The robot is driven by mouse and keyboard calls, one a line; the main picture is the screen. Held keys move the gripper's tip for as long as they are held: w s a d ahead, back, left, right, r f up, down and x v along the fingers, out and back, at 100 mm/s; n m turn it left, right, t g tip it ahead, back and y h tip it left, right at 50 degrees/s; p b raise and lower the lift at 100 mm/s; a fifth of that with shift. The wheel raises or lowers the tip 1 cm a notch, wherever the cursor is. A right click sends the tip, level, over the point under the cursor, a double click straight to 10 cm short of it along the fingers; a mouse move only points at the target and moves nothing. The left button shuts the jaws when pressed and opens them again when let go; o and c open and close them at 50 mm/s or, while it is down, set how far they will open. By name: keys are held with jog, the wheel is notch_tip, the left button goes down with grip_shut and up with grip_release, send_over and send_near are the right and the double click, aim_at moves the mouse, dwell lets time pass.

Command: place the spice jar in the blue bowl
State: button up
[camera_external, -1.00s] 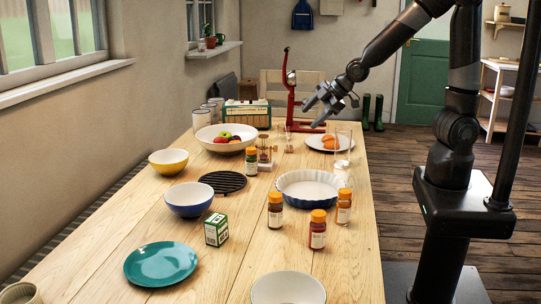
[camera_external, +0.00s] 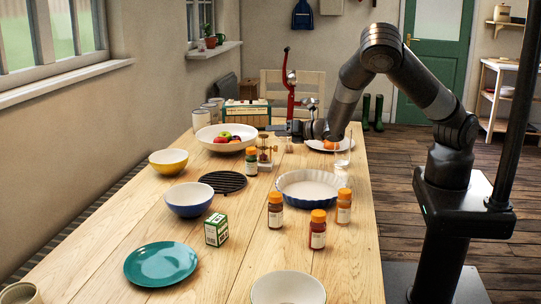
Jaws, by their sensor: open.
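Several spice jars with orange caps stand upright on the table. One (camera_external: 275,212) is left of centre, one (camera_external: 317,232) is nearer the front, one (camera_external: 344,208) is at the right, and a darker one (camera_external: 251,162) is farther back. I cannot tell which one the task means. The blue bowl (camera_external: 189,204), white inside and seemingly empty, stands left of the jars. My gripper (camera_external: 277,128) is open at the far part of the table, pointing left, apart from these jars and the bowl. Its fingers are small and hard to make out.
A fluted pie dish (camera_external: 310,198) lies behind the nearer jars. A green box (camera_external: 216,230), black trivet (camera_external: 222,182), teal plate (camera_external: 160,264) and yellow bowl (camera_external: 168,165) are around the blue bowl. A red press (camera_external: 290,90) and fruit bowl (camera_external: 226,146) stand near my gripper.

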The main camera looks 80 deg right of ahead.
jog(key=w+a+n+t+y, duration=0.1)
jog(key=a+n+t+y, duration=0.15)
jog(key=n, duration=0.45)
jog(key=n+y, duration=0.1)
jog(key=n, duration=0.1)
send_near(251, 149)
jog(key=w, duration=0.1)
jog(key=w+d, duration=0.1)
jog(key=shift+w+f, duration=0.2)
jog(key=shift+w, duration=0.1)
jog(key=shift+w+a+f, duration=0.1)
jog(key=shift+w+f, duration=0.25)
jog(key=shift+w, duration=3.45)
jog(key=shift+c, duration=0.2)
